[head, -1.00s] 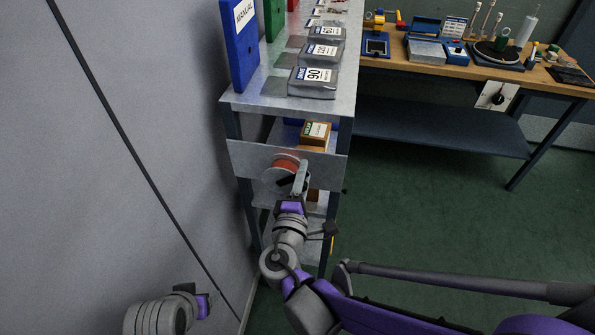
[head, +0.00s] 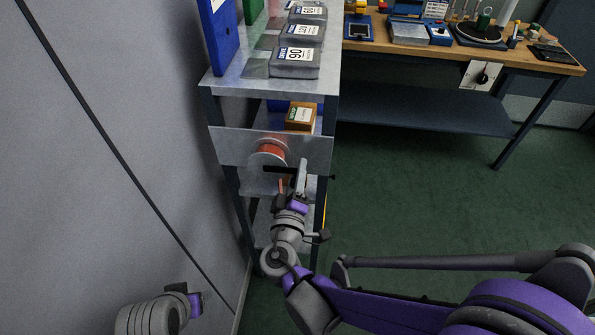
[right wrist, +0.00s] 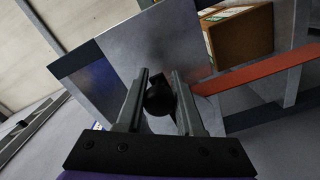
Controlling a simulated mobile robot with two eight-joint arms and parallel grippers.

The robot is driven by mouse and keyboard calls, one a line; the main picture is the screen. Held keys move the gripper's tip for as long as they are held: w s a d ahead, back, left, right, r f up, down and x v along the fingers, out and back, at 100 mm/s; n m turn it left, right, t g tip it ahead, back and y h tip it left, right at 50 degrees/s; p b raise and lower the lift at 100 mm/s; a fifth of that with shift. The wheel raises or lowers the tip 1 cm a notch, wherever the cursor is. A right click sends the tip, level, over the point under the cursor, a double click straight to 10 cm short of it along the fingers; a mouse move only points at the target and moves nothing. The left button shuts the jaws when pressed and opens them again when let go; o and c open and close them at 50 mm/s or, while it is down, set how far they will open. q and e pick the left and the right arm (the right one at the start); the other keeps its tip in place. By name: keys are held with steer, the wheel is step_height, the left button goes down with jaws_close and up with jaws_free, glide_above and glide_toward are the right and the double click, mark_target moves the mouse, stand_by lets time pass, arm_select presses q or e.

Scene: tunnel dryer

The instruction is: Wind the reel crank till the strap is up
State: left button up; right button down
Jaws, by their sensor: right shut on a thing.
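The reel (head: 270,152), an orange-red drum with a grey disc, is on the metal plate at the front of the shelf unit. My right gripper (head: 301,180) is just below and right of the reel. In the right wrist view its fingers are shut on the black crank knob (right wrist: 159,98).
The metal plate (head: 228,147) spans the shelf front, with a brown box (head: 300,116) behind it. Grey labelled packs (head: 295,62) and a blue binder (head: 219,40) stand on top. A wall is close on the left. The green floor at right is clear up to the workbench (head: 520,58).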

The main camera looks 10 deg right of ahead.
steer(key=shift+w+a, duration=0.1)
stand_by(0.4)
steer(key=c, duration=0.6)
jaws_free()
steer(key=shift+w, duration=0.1)
steer(key=v, duration=1.1)
steer(key=shift+b, duration=0.35)
